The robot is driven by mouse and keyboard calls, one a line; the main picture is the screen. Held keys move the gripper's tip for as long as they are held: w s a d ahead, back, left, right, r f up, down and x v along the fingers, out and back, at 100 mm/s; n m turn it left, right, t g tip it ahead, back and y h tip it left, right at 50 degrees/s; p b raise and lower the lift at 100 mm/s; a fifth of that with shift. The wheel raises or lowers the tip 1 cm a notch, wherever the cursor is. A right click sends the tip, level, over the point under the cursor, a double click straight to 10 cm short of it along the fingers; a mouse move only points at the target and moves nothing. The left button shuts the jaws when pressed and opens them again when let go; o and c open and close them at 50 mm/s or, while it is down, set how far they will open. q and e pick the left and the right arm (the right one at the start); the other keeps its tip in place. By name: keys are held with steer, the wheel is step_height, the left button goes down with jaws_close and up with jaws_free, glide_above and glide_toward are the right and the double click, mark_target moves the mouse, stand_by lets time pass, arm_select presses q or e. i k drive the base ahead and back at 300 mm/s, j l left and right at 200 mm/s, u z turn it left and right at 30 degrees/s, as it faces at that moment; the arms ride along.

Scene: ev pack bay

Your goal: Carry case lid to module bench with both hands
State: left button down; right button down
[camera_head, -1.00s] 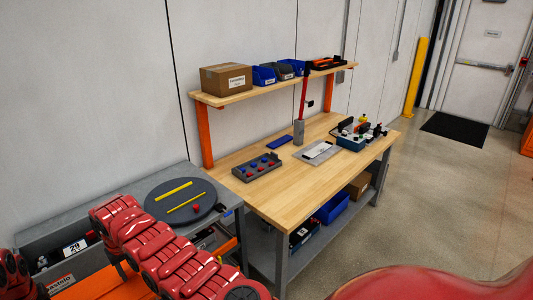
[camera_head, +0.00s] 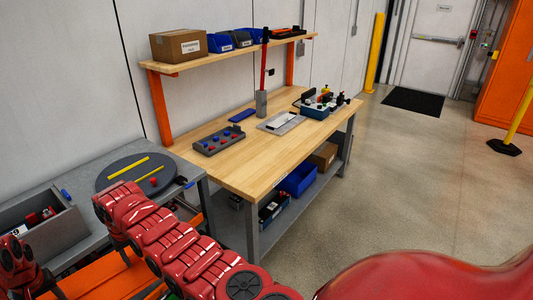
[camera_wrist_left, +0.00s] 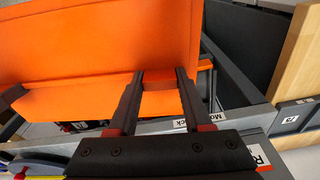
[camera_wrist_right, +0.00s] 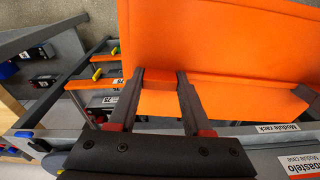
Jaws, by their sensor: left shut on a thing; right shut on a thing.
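The case lid, a bright orange panel, shows partly at the lower left of the head view (camera_head: 125,280), mostly hidden behind my red arms. It fills much of the left wrist view (camera_wrist_left: 100,50) and right wrist view (camera_wrist_right: 215,40). My left gripper (camera_wrist_left: 157,80) is shut on a part of the lid's edge. My right gripper (camera_wrist_right: 159,80) is likewise shut on the lid's edge. The bench (camera_head: 240,172) with a wooden top and grey legs, seemingly the module bench, stands ahead, beyond the lid.
A grey table with a round dark turntable (camera_head: 112,177) and an open grey case (camera_head: 62,240) is at left. The wooden bench carries a grey block with red and blue knobs (camera_head: 219,147), a plate (camera_head: 290,128) and a fixture (camera_head: 315,111). Open floor (camera_head: 430,190) lies right.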

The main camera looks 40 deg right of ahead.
mark_target(255, 155)
steer(key=z, duration=1.5)
steer(key=i+l+z, duration=0.2)
steer(key=z, duration=0.25)
steer(key=i+z, duration=0.35)
steer(key=z, duration=0.15)
steer(key=i, duration=1.4)
steer(key=i+l+u, duration=0.15)
steer(key=i, duration=1.15)
steer(key=i+u, duration=0.15)
steer(key=u, duration=2.45)
